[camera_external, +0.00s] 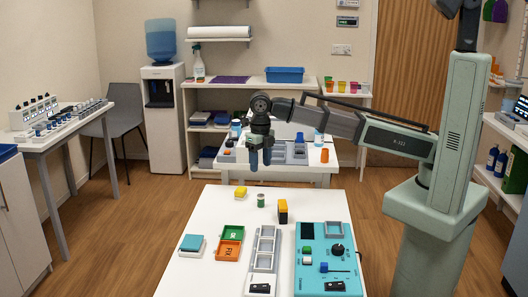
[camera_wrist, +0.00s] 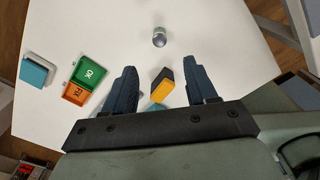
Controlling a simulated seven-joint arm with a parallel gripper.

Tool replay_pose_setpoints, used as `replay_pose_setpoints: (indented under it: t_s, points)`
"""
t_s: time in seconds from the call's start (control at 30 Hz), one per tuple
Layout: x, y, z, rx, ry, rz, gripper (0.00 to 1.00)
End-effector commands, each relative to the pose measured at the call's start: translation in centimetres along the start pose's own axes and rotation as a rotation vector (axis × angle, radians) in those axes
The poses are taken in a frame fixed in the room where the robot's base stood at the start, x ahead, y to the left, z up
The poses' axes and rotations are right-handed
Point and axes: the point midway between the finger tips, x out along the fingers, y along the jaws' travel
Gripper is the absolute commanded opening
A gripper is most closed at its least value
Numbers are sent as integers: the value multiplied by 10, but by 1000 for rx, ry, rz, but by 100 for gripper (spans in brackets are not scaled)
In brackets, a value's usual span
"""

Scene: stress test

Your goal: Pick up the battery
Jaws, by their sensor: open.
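I cannot rule out that this cylinder is the battery. My gripper (camera_external: 260,160) is open and empty, pointing down high above the table's far part. It also shows in the wrist view (camera_wrist: 160,66).
The table's back corners are clear.

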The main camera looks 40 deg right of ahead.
Motion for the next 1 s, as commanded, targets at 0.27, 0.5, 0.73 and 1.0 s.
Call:
replay_pose_setpoints:
  t_s: [0.27, 0.5, 0.73, 1.0]
  points:
    - [23, 0, -1, -34, 1, -1, 57]
    - [58, 0, -1, -33, 1, 0, 57]
    - [82, 0, 0, -32, 0, 1, 57]
    - [90, 0, -1, -32, 0, 0, 57]
